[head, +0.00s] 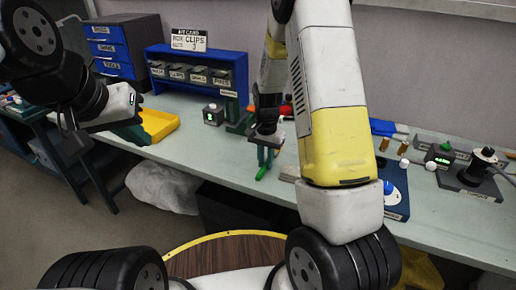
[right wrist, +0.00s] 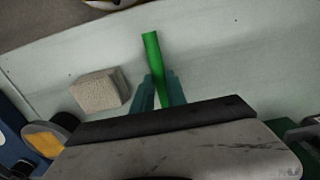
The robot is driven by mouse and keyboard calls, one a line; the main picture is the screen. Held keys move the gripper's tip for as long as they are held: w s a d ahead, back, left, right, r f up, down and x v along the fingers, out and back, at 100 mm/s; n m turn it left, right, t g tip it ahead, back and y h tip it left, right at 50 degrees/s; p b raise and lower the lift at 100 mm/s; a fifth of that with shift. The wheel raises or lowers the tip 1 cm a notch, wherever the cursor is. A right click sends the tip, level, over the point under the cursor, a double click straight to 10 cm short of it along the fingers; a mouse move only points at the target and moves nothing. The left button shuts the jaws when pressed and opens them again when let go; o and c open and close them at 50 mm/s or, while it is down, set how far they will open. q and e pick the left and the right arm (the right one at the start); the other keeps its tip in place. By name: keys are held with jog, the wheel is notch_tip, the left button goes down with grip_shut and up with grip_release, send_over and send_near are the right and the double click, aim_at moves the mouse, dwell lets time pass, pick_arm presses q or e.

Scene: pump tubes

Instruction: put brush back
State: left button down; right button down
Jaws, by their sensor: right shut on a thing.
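My right gripper (head: 265,152) is over the front part of the long bench, its fingers pointing down. It is shut on a green rod, which looks like the handle of the brush (head: 262,173); no bristles can be made out. In the right wrist view the green brush handle (right wrist: 151,52) sticks out past the teal fingers of my right gripper (right wrist: 160,88), slightly tilted. My left gripper (head: 131,133) is at the left, near a yellow tray; its finger gap cannot be made out.
A yellow tray (head: 158,124) and a blue rack of labelled bins (head: 195,75) stand at the back left. A tan block (right wrist: 99,91) lies beside the brush. A blue board (head: 397,190) and a black device (head: 470,175) are at the right. My right arm hides mid-bench.

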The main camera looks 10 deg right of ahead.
jog(key=shift+f, duration=0.15)
jog(key=c, duration=1.3)
grip_release()
jog(key=shift+c, duration=0.2)
notch_tip(320, 180, up, 12)
jog(key=s+r+n+t+y, duration=0.1)
jog(key=s+r+n+t, duration=0.2)
jog(key=s+r, duration=0.5)
jog(key=s+r+n+t+y, duration=0.1)
jog(key=s+r+n+t, duration=0.2)
jog(key=s+r, duration=0.5)
jog(key=s+n, duration=0.1)
jog(key=s, duration=0.4)
jog(key=shift+s+a+r, duration=0.2)
jog(key=shift+s+r, duration=0.1)
jog(key=shift+r, duration=0.05)
